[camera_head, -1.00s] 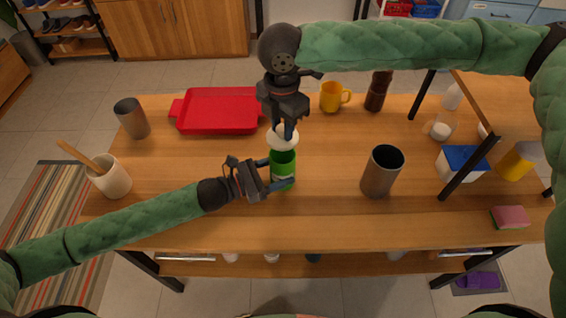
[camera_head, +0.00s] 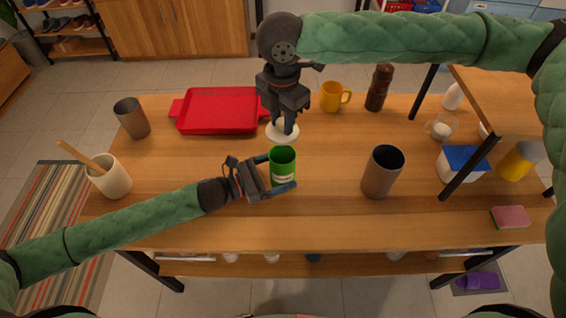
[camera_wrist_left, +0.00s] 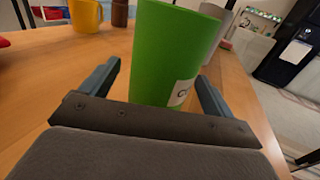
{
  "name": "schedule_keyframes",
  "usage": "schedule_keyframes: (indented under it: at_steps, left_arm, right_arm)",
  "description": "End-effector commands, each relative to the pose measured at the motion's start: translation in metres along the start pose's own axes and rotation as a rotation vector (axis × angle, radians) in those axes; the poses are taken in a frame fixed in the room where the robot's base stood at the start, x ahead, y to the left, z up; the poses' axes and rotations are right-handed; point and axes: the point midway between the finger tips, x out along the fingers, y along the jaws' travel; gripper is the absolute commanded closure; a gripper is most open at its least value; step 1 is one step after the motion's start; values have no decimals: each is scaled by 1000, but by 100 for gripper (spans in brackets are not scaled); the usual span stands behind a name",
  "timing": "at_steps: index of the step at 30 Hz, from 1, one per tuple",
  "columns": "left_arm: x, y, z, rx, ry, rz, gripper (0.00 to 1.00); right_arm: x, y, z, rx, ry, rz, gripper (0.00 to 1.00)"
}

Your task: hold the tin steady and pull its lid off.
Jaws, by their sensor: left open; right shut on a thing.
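The green tin (camera_head: 283,163) stands upright on the table with its top open and a pale label on its side. It also shows in the left wrist view (camera_wrist_left: 172,55). My left gripper (camera_head: 277,174) is open, with its fingers spread on either side of the tin; a gap shows between the left finger and the tin in the wrist view. The white round lid (camera_head: 274,134) is off the tin, apart from it and beyond its rim. My right gripper (camera_head: 285,126) is shut on the lid from above and partly hides it.
A red tray (camera_head: 222,110) lies at the back left. A grey metal cup (camera_head: 381,173) stands to the tin's right, and another (camera_head: 131,119) at the far left. A yellow mug (camera_head: 331,97) and a brown grinder (camera_head: 378,88) stand behind. Bare table surrounds the tin.

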Motion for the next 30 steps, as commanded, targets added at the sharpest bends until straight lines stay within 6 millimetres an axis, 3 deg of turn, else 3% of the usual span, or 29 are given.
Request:
schedule_keyframes:
  at_steps: [5, 21, 30]
  left_arm:
    - [-9, -1, 0, -2, 0, 0, 12]
    - [-85, 0, -2, -2, 2, 2, 12]
    - [-113, 1, -1, -2, 2, 1, 12]
  right_arm:
    - [0, 0, 0, 0, 0, 0, 94]
    - [0, 0, 0, 0, 0, 0, 94]
    - [0, 0, 0, 0, 0, 0, 94]
